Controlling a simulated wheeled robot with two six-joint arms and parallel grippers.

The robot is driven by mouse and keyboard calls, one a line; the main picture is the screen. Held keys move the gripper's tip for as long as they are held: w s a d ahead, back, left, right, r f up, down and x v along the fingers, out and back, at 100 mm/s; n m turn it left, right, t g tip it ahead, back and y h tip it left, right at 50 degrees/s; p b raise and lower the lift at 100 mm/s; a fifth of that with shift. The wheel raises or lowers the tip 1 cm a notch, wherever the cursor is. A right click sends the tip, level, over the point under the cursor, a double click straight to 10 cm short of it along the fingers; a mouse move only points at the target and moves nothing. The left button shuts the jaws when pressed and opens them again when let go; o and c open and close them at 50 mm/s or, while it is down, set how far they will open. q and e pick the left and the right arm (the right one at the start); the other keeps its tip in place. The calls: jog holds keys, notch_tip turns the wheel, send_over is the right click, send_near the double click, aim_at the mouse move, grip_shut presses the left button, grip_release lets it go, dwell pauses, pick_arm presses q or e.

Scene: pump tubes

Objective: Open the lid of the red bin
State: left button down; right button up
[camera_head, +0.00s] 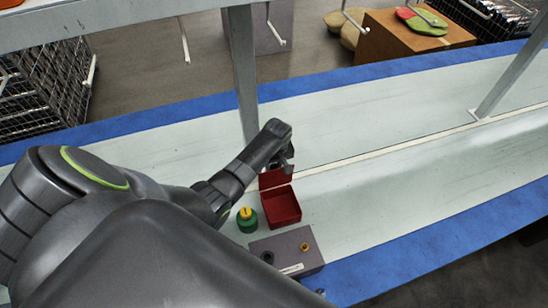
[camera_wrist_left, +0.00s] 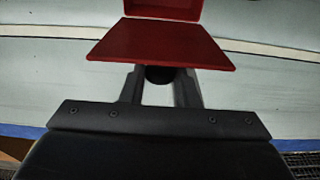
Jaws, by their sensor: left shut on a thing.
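The red bin (camera_head: 282,210) stands on the pale bench top with its inside showing. Its red lid (camera_head: 274,178) is raised at the back edge of the bin, partly behind my gripper. In the left wrist view, the lid (camera_wrist_left: 160,45) is a flat red panel, with part of the bin (camera_wrist_left: 162,9) above it at the top edge. My left gripper (camera_head: 286,164) is at the raised lid and shut on it. In the wrist view, its fingers (camera_wrist_left: 160,84) reach to the lid's near edge, and their tips are hidden by the lid. My right gripper is not in view.
A green and yellow round object (camera_head: 247,222) stands left of the bin. A grey box (camera_head: 287,249) with small knobs sits in front. A metal post (camera_head: 243,75) rises behind the gripper. The bench to the right (camera_head: 400,195) is clear.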

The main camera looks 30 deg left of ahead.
pick_arm(q)
jog(key=c, duration=1.1)
grip_release()
jog(key=r, duration=0.5)
jog(key=s+d+r, duration=0.1)
jog(key=r, duration=0.5)
jog(key=d+r, duration=0.1)
jog(key=r, duration=0.5)
jog(key=shift+s+r+b, duration=0.1)
jog(key=shift+s+b, duration=0.25)
